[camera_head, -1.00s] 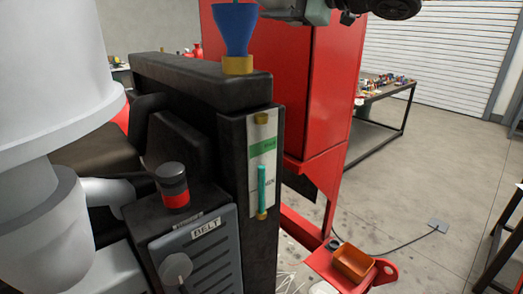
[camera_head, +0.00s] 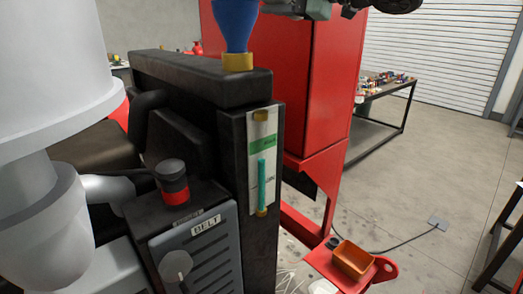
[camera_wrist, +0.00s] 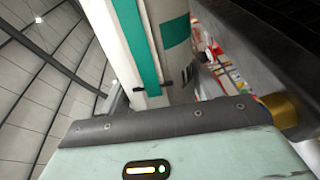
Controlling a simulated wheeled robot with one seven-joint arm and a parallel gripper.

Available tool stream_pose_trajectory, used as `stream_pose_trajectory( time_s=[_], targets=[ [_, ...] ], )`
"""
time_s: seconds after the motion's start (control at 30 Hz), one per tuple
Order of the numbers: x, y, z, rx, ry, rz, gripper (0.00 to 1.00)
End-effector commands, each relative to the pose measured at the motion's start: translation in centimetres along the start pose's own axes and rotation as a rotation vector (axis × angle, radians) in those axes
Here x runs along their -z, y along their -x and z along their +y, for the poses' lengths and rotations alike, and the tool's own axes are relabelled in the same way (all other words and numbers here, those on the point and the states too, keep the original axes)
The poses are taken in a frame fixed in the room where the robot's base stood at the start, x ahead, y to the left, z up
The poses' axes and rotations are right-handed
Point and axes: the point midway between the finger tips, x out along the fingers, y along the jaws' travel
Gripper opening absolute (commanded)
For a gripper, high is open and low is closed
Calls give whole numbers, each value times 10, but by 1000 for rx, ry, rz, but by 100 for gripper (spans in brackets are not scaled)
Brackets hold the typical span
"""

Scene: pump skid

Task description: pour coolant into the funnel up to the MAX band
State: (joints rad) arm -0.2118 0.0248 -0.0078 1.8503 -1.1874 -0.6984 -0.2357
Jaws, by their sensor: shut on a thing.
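The blue funnel (camera_head: 236,28) stands upright in a brass collar (camera_head: 238,62) on the black tank (camera_head: 165,75); its rim is cut off by the top edge. On the tank's front is a pale gauge plate (camera_head: 270,196) with a green band (camera_head: 262,143). The teal column (camera_head: 262,184) in its tube ends just below this band. My gripper (camera_head: 298,8) is partly in view at the top edge, right of the funnel. In the wrist view a white container (camera_wrist: 168,15) with teal bands is held beyond my gripper; its spout and the fingertips are hidden.
A red cabinet (camera_head: 330,85) stands right behind the tank. An orange bin (camera_head: 352,260) is at lower right. A workbench (camera_head: 385,100) stands behind; the floor between is mostly clear.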

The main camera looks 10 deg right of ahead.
Motion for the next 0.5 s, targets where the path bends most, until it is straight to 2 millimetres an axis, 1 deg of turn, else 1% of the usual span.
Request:
stream_pose_trajectory(
  time_s=[0.5],
  targets=[
    [1, 0, 4, -3, 29, 1, 35]
  ],
)
